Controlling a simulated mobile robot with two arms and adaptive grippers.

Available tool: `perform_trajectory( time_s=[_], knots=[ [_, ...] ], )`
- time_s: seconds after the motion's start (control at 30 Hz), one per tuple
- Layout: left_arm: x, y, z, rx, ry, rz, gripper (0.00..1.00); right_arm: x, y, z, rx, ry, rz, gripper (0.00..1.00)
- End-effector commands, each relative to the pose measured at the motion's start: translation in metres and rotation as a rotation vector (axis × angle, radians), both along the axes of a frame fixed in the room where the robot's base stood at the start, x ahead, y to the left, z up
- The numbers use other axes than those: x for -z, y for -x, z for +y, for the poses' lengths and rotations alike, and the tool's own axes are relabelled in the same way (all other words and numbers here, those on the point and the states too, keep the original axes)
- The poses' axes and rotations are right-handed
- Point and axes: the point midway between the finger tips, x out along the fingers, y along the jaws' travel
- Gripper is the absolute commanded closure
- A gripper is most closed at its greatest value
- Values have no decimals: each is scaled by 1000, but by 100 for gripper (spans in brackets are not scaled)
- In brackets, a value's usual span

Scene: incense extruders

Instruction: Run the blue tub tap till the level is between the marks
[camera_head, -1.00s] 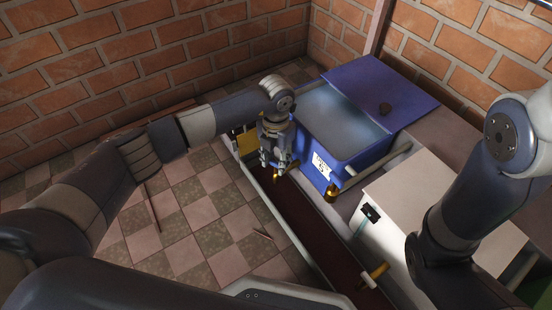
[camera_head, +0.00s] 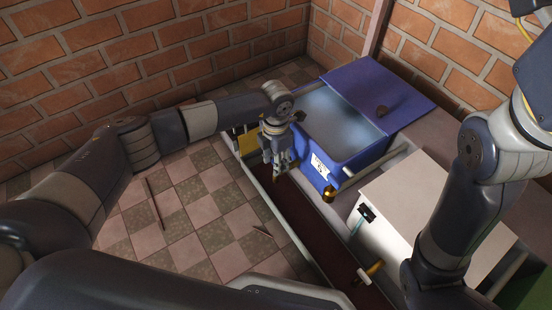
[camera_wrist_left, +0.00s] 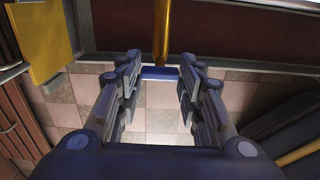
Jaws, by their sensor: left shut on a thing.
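The blue tub (camera_head: 352,165), at the back middle of the head view, holds a pale, cloudy blue fill. A white label with dark print (camera_head: 319,166) is on its front; level marks are too small to tell. My left gripper (camera_head: 279,172) is at the tub's front left side, pointing down, over the dark trough. In the left wrist view, the fingers (camera_wrist_left: 160,84) are shut on a narrow blue bar, apparently the tap handle (camera_wrist_left: 160,73), at the end of a brass pipe (camera_wrist_left: 161,30). The tap's outlet is hidden. My right arm is at the right; its gripper is out of view.
A blue lid (camera_head: 400,92) lies behind the tub. A brass fitting (camera_head: 329,194) stands by the tub's front corner. A white box (camera_head: 405,205) is to the right, with another brass tap (camera_head: 373,269) below. A dark trough (camera_head: 310,218) runs along the front.

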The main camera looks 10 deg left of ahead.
Motion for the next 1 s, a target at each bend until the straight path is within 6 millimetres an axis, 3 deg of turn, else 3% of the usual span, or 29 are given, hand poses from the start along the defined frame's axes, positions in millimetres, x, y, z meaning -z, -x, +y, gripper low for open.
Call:
perform_trajectory(
  time_s=[0.03,0.1,0.13,0.57,1.0],
  knots=[
    [1,0,0,2,-1,0,63,0,0,0,0,0,0,53],
    [1,0,0,1,-1,1,47,0,0,0,0,0,0,53],
    [1,0,0,1,-1,1,45,0,0,0,0,0,0,53],
    [-8,-1,0,-1,1,-2,45,-1,1,0,1,1,-4,53],
    [-94,-1,0,0,-1,-4,45,0,1,0,0,0,-2,53]
  ],
)
